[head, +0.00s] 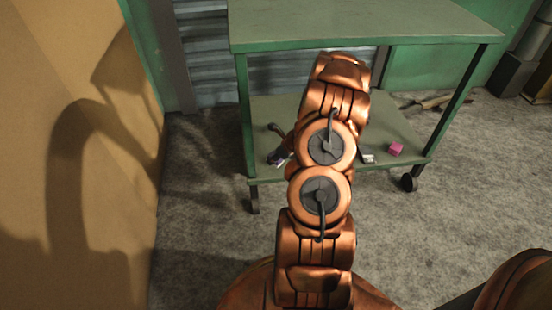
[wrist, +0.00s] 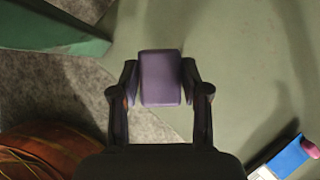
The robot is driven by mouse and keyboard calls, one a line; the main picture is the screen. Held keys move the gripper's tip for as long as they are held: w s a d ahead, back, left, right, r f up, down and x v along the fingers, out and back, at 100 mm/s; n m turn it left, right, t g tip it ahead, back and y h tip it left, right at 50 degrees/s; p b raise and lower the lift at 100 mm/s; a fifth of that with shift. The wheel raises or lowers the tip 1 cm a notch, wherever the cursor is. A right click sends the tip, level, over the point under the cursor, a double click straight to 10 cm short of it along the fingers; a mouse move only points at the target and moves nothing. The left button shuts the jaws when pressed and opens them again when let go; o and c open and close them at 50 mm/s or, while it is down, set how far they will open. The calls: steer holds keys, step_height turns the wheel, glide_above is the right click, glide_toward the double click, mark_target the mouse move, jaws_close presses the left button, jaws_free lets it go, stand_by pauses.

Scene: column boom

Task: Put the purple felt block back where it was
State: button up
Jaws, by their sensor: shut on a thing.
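The purple felt block (wrist: 160,78) is between the two dark fingers of my gripper (wrist: 160,84) in the wrist view. The fingers are shut on its left and right sides. Below the block are the green lower shelf (wrist: 235,60) and, to the left, grey carpet. I cannot tell whether the block touches the shelf or hangs above it. In the head view my copper arm reaches toward the green cart's lower shelf (head: 400,128) and hides much of its middle. I cannot make out the gripper or the held block clearly there.
The cart's top (head: 360,25) overhangs the lower shelf. A pink block (head: 396,149) sits near the shelf's right front, beside a small pale item (head: 367,156). A blue-and-white item (wrist: 288,158) lies at lower right in the wrist view. A tan wall (head: 70,150) stands left.

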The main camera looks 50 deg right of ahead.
steer(key=shift+w+d, duration=0.15)
steer(key=shift+d, duration=0.05)
step_height(320, 180, down, 4)
steer(key=b, duration=0.3)
steer(key=shift+r, duration=0.2)
steer(key=shift+f+b, duration=0.1)
steer(key=shift+b, duration=0.2)
steer(key=o, duration=1)
steer(key=shift+r, duration=0.25)
steer(key=p+v, duration=0.4)
steer(key=v, duration=0.7)
steer(key=shift+s+r+p, duration=0.2)
steer(key=shift+r+p, duration=0.1)
steer(key=shift+r, duration=0.05)
